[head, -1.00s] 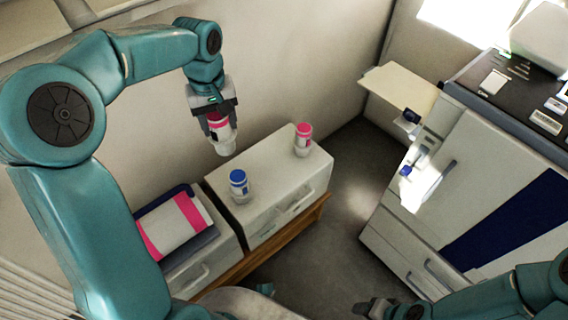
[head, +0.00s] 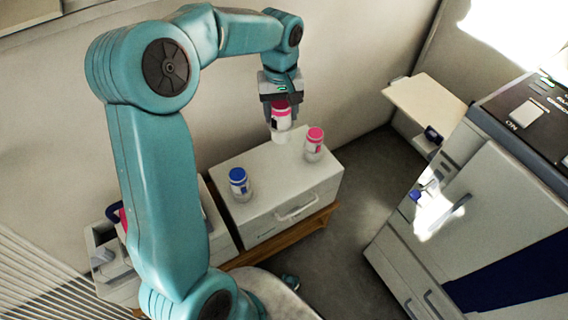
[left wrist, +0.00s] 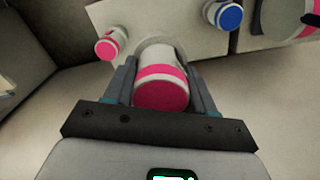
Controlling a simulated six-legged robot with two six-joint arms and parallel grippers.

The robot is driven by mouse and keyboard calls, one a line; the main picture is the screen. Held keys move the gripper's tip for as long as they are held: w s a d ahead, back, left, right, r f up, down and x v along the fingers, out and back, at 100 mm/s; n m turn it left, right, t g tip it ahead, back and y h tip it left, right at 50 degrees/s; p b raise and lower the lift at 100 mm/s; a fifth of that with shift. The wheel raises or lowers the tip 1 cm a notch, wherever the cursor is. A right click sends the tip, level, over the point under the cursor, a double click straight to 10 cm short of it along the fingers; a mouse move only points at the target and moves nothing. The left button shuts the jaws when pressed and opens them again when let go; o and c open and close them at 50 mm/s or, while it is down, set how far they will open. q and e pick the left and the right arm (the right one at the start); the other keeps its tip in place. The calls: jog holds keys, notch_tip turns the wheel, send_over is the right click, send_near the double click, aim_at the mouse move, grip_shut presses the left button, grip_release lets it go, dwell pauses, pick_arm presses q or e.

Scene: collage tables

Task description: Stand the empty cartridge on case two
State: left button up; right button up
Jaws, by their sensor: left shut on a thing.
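My left gripper (head: 281,103) is shut on a white cartridge with a pink cap (head: 281,114), held upright with the cap up. The held cartridge also shows in the left wrist view (left wrist: 162,88), between the two fingers. Its lower end overlaps the back part of the white case (head: 262,215) in the head view; I cannot tell whether it touches the top. A second pink-capped cartridge (head: 314,144) stands on the case just to the right. A blue-capped cartridge (head: 239,184) stands near its left front. No case number is readable. My right gripper is out of view.
The case rests on a wooden bench (head: 285,240). Another case beside it is mostly hidden behind my left arm. A large grey cabinet (head: 480,200) stands at the right, with dark floor between. The case top's middle is clear.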

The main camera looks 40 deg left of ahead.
aim_at(279, 131)
pick_arm(q)
notch_tip(279, 131, down, 19)
jog(key=b, duration=0.4)
jog(key=shift+s+a, duration=0.1)
jog(key=shift+s, duration=0.05)
jog(key=o, duration=1.1)
jog(key=shift+o, duration=0.2)
notch_tip(279, 131, up, 12)
jog(key=p, duration=0.3)
jog(key=shift+r, duration=0.1)
jog(key=shift+s, duration=0.1)
